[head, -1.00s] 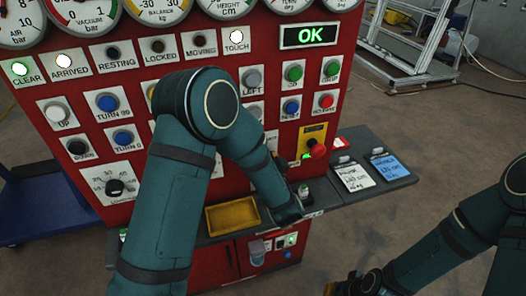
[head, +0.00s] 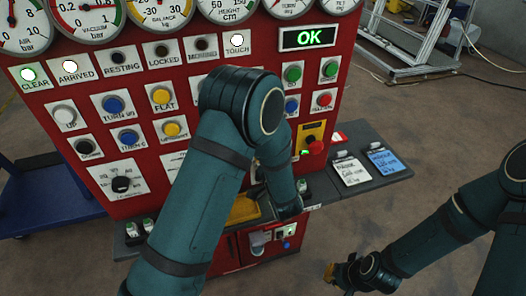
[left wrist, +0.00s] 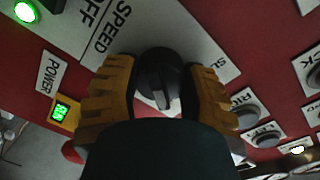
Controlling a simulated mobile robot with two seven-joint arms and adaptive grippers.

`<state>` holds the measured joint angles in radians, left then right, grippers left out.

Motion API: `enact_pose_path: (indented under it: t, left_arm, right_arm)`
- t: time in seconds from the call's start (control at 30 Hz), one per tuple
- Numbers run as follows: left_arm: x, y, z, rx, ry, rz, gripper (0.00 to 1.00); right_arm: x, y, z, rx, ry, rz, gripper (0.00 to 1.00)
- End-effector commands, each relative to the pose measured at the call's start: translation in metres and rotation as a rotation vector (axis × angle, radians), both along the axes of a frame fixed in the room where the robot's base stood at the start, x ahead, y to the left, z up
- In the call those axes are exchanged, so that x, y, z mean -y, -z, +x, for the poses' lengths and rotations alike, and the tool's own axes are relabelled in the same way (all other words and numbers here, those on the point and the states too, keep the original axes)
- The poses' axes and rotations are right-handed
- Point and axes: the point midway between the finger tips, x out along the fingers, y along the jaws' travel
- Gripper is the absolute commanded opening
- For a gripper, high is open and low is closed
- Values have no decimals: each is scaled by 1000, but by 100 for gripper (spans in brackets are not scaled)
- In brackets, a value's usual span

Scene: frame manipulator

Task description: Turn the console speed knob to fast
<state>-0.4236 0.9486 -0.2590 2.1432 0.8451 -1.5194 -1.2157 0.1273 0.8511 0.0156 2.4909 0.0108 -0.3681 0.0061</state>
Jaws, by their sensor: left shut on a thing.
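The knob's ridge points toward the bottom of that view. The rest of the plate's lettering is hidden by the fingers and gripper body. In the head view my left arm hides the knob and left gripper. My right gripper (head: 331,273) is low over the floor, away from the console; its fingers are too small to read.
The red console (head: 215,150) carries several buttons and gauges. Its display (head: 309,37) reads OK. A red mushroom button (head: 316,147) stands right of my left arm. A grey shelf (head: 395,178) holds cards. A yellow tray (head: 243,208) lies below.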

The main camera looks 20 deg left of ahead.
Motion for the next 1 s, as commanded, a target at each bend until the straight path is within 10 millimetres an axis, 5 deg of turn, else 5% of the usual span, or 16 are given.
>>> enact_pose_path:
  t: [0.27,0.3,0.37,0.77,1.0]
  left_arm:
    - [-1,0,0,-1,-3,2,8]
    - [-1,0,0,-1,-3,2,60]
    - [-1,0,0,-1,-3,2,78]
    - [3,0,-4,-1,1,0,78]
    - [25,-2,-37,-2,4,2,78]
  right_arm:
    - [0,0,0,0,0,0,0]
    - [0,0,0,0,0,0,0]
    - [0,0,0,0,0,0,0]
    - [0,0,0,0,-1,0,0]
    - [0,0,0,0,0,0,0]
